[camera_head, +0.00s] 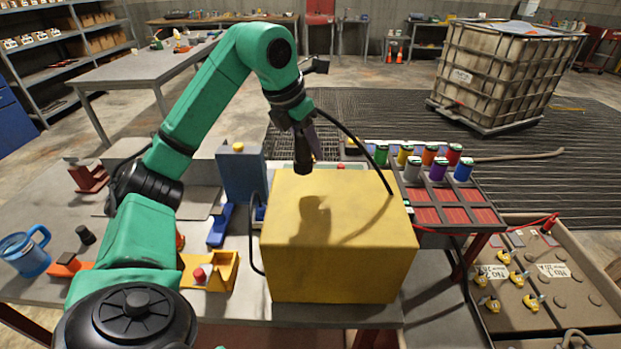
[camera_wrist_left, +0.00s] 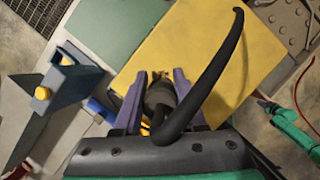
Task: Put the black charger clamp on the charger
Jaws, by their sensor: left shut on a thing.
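My left gripper (camera_head: 303,160) is above the far part of a large yellow box (camera_head: 340,255), which may be the charger. The gripper is shut on a black clamp (camera_head: 303,166). In the left wrist view, the two purple fingers (camera_wrist_left: 158,98) hold the black clamp (camera_wrist_left: 160,97) between them over the yellow box (camera_wrist_left: 190,45). A thick black cable (camera_head: 352,137) arcs from the gripper down to the box's right side. I cannot tell whether the clamp touches the box. My right gripper does not show in the head view.
A blue upright unit (camera_head: 241,176) with a yellow knob stands left of the box. Colored cans (camera_head: 437,170) stand beside a red-lined tray (camera_head: 440,214) at the right. A blue mug (camera_head: 25,254) and a yellow holder (camera_head: 212,272) are on the bench at the left.

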